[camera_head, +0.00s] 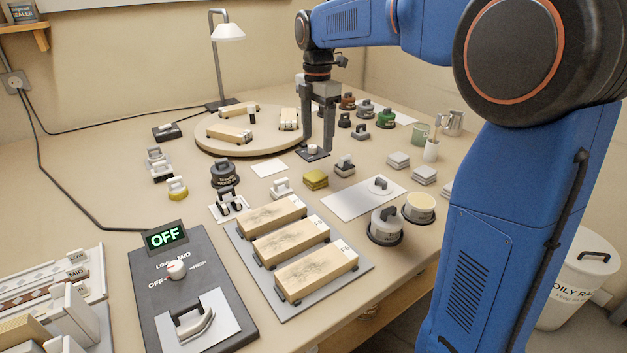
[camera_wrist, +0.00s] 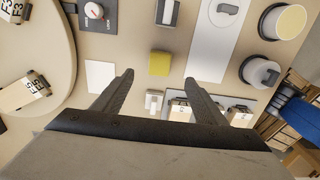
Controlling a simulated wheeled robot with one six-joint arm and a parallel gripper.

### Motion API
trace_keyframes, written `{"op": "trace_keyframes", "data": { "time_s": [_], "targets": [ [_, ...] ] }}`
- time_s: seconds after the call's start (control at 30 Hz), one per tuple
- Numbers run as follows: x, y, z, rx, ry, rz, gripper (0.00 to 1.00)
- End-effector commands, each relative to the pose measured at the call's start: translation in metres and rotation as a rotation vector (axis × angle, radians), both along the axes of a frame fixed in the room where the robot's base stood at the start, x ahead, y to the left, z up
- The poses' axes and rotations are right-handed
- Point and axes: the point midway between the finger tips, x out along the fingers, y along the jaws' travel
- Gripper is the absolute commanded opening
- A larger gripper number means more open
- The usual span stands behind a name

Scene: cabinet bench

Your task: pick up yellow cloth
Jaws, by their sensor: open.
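The yellow cloth (camera_head: 316,179) is a small folded square stack lying flat on the bench, right of centre in the head view. It also shows in the wrist view (camera_wrist: 160,63), beyond the fingertips and roughly centred between them. My gripper (camera_head: 319,148) points down above the bench behind the cloth in the head view. Its two fingers are apart with nothing between them, as the wrist view also shows (camera_wrist: 160,82). The cloth is clear of the fingers and fully visible.
A round wooden turntable (camera_head: 207,143) with wooden blocks stands left of my gripper. A small dark dial plate (camera_head: 312,154) lies close by the fingers. A white-handled block (camera_head: 281,187) and a pale mat (camera_head: 364,199) flank the cloth. Grey cloth stacks (camera_head: 398,160) lie to the right.

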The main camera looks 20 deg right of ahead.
Motion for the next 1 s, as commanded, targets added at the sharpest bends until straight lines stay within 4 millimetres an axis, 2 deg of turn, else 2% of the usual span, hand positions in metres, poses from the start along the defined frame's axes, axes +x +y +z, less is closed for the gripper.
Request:
{"op": "trace_keyframes", "data": {
  "time_s": [0.1,0.3,0.63,0.9,1.0],
  "targets": [
    [-0.001,0.0,-0.022,0.0,0.003,0.0,0.66],
    [-0.001,0.0,-0.054,0.0,0.003,-0.001,0.66],
    [0.0,0.002,-0.077,0.0,0.001,-0.001,0.66],
    [-0.002,0.006,-0.112,-0.001,0.002,-0.002,0.66],
    [-0.001,0.006,-0.119,0.0,0.0,-0.002,0.66]
  ]
}}
